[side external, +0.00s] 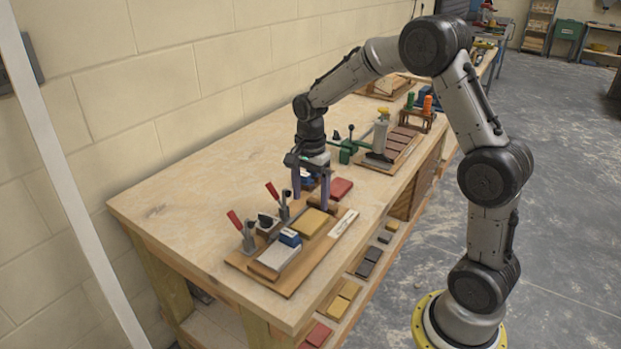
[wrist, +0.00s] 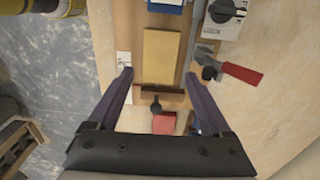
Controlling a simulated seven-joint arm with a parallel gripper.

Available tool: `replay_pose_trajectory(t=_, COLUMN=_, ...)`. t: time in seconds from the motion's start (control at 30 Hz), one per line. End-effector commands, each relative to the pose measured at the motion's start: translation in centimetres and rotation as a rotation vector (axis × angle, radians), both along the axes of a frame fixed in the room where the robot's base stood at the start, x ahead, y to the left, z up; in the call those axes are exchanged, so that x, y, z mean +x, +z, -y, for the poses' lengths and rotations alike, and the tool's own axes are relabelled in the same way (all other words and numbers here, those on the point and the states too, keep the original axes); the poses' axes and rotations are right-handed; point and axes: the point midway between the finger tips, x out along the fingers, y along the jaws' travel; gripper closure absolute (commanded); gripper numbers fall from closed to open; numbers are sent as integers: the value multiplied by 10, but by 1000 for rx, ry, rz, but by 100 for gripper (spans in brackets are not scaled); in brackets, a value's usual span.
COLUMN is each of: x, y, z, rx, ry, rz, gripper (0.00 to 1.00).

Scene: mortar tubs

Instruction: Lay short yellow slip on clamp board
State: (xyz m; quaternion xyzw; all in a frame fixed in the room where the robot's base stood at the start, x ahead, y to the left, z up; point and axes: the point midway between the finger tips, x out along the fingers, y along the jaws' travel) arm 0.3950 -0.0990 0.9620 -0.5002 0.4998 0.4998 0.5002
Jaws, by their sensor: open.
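The wooden clamp board (side external: 248,263) lies on the bench's near end and carries toggle clamps with red handles. A flat yellow slip (side external: 311,222) lies on it; it also shows in the wrist view (wrist: 162,57). I cannot tell whether this is the short one. My gripper (side external: 310,203) points down near the board's far end, close to the slip. In the wrist view its fingers (wrist: 158,76) are wide apart with nothing gripped between them, and the slip lies beyond the tips. A dark brown bar with a black knob (wrist: 156,107) is at the board's end.
A red slip (side external: 341,188) lies on the bench past the board. A blue-topped block (side external: 290,238) and a grey-white plate (side external: 278,257) sit on the board. More yellow slips (side external: 343,297) lie on the lower shelf. A green clamp (side external: 346,150) stands farther back. The bench's left side is clear.

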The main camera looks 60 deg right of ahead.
Motion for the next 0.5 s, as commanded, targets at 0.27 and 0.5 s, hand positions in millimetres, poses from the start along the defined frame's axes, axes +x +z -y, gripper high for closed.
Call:
replay_pose_trajectory(t=0.27, x=1, y=46, z=0, rx=-1, ry=0, rz=2, gripper=17)
replay_pose_trajectory(t=0.5, x=-9, y=69, z=-7, rx=-7, ry=70, rz=24, gripper=17)
